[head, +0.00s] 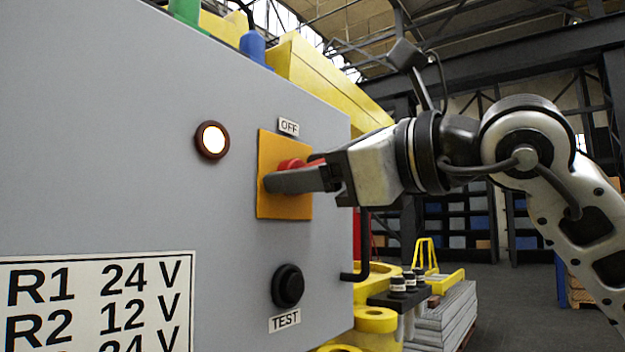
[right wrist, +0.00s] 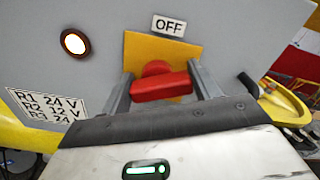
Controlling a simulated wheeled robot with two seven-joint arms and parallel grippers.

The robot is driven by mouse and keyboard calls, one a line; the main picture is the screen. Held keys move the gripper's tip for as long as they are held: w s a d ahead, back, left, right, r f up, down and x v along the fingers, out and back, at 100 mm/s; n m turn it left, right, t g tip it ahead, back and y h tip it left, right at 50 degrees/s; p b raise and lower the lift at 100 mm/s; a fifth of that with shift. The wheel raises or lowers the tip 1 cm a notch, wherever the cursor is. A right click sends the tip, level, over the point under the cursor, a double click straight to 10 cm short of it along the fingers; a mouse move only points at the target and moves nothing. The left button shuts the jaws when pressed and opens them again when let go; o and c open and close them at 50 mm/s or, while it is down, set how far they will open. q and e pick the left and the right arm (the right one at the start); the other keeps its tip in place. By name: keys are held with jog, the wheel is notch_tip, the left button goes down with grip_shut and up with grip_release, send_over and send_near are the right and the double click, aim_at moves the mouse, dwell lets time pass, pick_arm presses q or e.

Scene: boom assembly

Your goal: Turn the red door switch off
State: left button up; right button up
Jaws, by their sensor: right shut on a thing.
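The red door switch (right wrist: 160,86) is a red handle on a yellow-orange square plate (head: 268,150), fixed to a grey panel. In the right wrist view the handle lies roughly level, slightly tilted, below the label "OFF" (right wrist: 169,25). My right gripper (head: 284,174) reaches in from the right and is shut on the handle, with one finger at each end of it. In the head view the near finger hides most of the red handle (head: 290,163). My left gripper is not in view.
A round lamp (head: 212,139) left of the plate is lit. A black button (head: 288,286) marked "TEST" sits below the switch. A voltage label (head: 95,300) is at lower left. A dark bar (head: 361,250) stands at the panel's right edge. Free floor shows at right.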

jog(key=shift+n, duration=1)
jog(key=n+b, duration=0.1)
jog(key=n, duration=0.2)
jog(key=shift+s+n, duration=0.15)
jog(key=shift+n, duration=0.15)
jog(key=n, duration=0.2)
jog(key=shift+a+n, duration=0.1)
jog(key=shift+n, duration=0.3)
pick_arm(q)
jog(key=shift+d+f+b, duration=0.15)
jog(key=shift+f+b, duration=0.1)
jog(key=shift+b, duration=0.05)
pick_arm(e)
jog(key=shift+s+a+f+n, duration=0.1)
jog(key=shift+s+n, duration=0.05)
jog(key=shift+n, duration=2.05)
jog(key=o, duration=1)
